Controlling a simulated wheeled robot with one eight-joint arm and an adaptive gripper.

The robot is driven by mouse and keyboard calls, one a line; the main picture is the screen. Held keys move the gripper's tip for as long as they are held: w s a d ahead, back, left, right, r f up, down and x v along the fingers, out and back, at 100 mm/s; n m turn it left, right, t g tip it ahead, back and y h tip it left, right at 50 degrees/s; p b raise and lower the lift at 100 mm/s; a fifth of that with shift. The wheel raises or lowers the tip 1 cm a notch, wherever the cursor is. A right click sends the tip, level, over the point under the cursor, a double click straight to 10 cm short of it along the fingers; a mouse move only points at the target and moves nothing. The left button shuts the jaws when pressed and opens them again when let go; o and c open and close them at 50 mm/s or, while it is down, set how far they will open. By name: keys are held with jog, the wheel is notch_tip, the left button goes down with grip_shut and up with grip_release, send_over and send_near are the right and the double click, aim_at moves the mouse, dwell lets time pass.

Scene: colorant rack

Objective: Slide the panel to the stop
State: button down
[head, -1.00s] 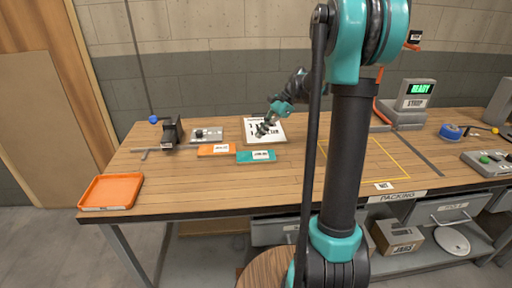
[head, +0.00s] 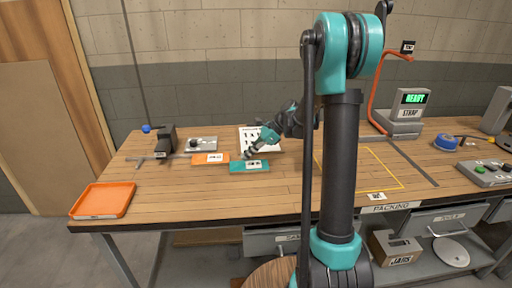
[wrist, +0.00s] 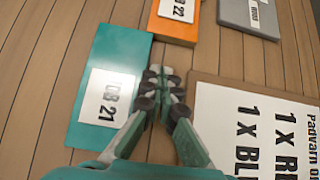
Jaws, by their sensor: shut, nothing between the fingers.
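A teal panel (head: 237,167) with a white JOB 21 label lies flat on the wooden bench; it also shows in the wrist view (wrist: 108,50). An orange panel (head: 198,159) with a JOB 22 label lies to its left, close to it; the wrist view shows it at the top (wrist: 172,28). My gripper (wrist: 163,80) is shut and empty, its fingertips at the teal panel's edge beside the order sheet. In the head view my gripper (head: 250,152) is low at the teal panel's far edge. I cannot tell whether it touches. No stop is clearly identifiable.
A white order sheet on a brown board (wrist: 195,88) lies beside the teal panel. An orange tray (head: 103,201) is at the front left. A yellow outlined area (head: 385,160) on the right is clear.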

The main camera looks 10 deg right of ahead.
jog(key=shift+a, duration=2.1)
jog(key=a, duration=2.1)
